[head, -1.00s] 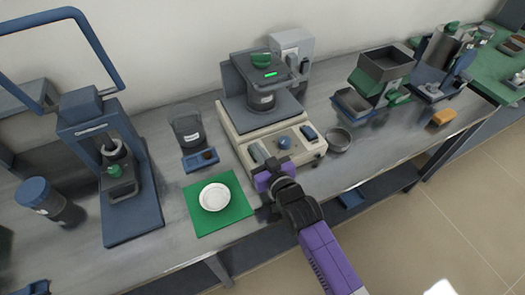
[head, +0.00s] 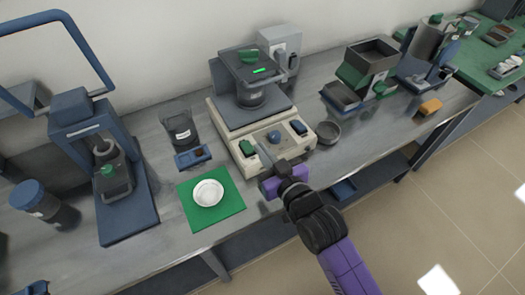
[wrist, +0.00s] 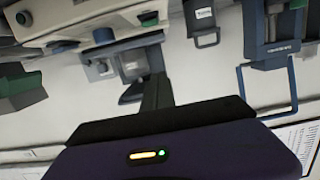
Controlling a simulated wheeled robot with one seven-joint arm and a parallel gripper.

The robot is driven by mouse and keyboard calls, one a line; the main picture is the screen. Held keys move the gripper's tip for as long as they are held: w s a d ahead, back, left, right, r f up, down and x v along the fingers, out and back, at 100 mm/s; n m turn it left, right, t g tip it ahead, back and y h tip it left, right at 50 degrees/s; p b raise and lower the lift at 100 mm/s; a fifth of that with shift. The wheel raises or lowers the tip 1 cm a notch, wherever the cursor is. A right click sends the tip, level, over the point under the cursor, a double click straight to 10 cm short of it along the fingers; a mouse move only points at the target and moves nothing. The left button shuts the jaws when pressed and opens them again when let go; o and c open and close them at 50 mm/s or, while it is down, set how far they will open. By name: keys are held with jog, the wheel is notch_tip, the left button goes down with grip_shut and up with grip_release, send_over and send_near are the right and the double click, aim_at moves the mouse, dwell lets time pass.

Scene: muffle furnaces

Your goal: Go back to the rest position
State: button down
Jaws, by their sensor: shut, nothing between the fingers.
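My gripper (head: 281,168) is purple and grey. In the head view it hangs at the front edge of the beige device (head: 272,140), its jaws shut and empty. In the wrist view the dark gripper body (wrist: 190,155) fills the bottom, and the same beige device (wrist: 75,20) shows upside down at the top left.
A white dish (head: 208,192) sits on a green mat (head: 232,207) left of my gripper. A round grey bowl (head: 328,133) stands right of the device. A blue press-like stand (head: 130,215) is at the left. An orange block (head: 429,107) lies at the right. Open floor (head: 450,190) is at the lower right.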

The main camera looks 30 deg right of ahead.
dwell(0.5)
jog(key=s+r, duration=0.2)
jog(key=s, duration=1.5)
jog(key=s+r+g, duration=0.1)
jog(key=s, duration=1.6)
jog(key=shift+s+a+r, duration=0.2)
jog(key=shift+a+r, duration=0.05)
jog(key=shift+r, duration=0.15)
